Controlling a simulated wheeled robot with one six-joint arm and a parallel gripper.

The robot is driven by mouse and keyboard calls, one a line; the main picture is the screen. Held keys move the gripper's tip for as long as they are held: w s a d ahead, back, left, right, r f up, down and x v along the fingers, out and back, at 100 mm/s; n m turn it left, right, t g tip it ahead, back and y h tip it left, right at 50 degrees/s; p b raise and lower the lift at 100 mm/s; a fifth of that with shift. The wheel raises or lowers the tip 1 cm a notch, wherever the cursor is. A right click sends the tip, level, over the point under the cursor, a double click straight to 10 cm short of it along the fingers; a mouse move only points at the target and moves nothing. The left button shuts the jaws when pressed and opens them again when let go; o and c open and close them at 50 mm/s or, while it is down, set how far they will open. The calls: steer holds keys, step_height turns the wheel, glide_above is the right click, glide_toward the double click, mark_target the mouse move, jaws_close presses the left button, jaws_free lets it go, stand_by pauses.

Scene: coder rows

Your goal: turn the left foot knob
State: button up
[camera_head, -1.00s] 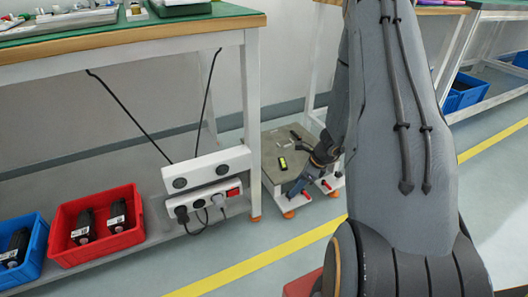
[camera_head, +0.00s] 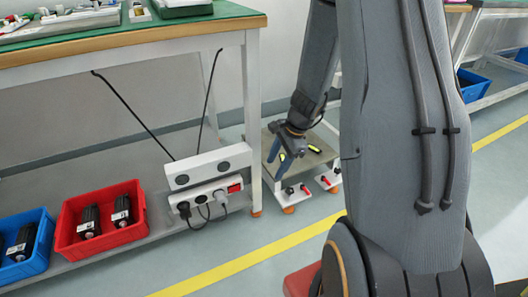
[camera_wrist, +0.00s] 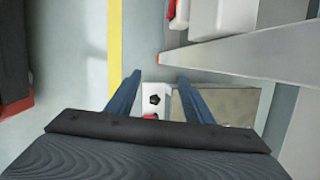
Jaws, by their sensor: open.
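A low grey-topped stand (camera_head: 306,168) sits on the floor right of the bench leg, with white brackets at its front. In the wrist view, the black knob (camera_wrist: 155,99) shows between my fingers, with the red part (camera_wrist: 149,117) nearer my palm. My gripper (camera_head: 278,170) is open and empty, pointing down over the stand's front left. Its fingers (camera_wrist: 160,76) appear apart from the knob. The right bracket also carries a red part (camera_head: 325,181).
The bench's white leg (camera_head: 252,120) stands close left of the stand. A white power strip (camera_head: 208,195) with cables is left of it. Red (camera_head: 135,195) and blue (camera_head: 40,230) bins sit on the lower shelf.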

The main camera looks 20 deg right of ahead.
steer(key=s+a+r+n+p, duration=0.2)
steer(key=a+r, duration=0.3)
steer(key=r, duration=0.3)
steer(key=shift+a+n+p, duration=0.2)
steer(key=shift+n+p, duration=0.1)
steer(key=shift+n, duration=0.5)
steer(key=shift+a, duration=0.1)
